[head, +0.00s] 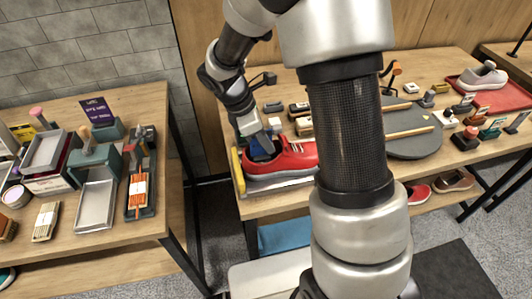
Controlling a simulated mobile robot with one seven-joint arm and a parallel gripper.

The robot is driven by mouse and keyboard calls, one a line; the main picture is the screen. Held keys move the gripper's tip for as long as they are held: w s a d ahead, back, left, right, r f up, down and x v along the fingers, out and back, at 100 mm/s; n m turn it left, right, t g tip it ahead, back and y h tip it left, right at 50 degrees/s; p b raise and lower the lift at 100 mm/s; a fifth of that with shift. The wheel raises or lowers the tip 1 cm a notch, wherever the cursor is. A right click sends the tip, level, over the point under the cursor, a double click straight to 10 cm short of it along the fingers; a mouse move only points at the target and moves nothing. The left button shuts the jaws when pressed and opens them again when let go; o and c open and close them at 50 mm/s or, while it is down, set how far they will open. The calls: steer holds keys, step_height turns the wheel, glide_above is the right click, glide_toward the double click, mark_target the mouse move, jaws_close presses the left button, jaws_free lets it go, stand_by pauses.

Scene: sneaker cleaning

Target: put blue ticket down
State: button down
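My gripper (263,142) points down at the heel end of a red sneaker (290,161) on the middle table. A small dark blue piece (262,150), which looks like the blue ticket, is at my fingertips and appears held between them. It is at the sneaker's opening; I cannot tell whether it touches the shoe. The fingers are small and partly hidden. The sneaker has a white sole and sits on a pale tray (284,184) at the table's front left corner. My arm hides the sneaker's toe side.
Small boxes (299,110) stand close behind the sneaker. A round grey mat (417,144) and a red tray (507,100) with a grey shoe lie to the right. The left table (120,240) holds trays, brushes and a purple card (98,111). A gap separates the tables.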

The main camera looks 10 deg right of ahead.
steer(key=shift+f, duration=1.85)
steer(key=shift+f+b, duration=0.1)
steer(key=shift+b, duration=0.2)
steer(key=shift+f, duration=0.15)
steer(key=c, duration=2.3)
jaws_free()
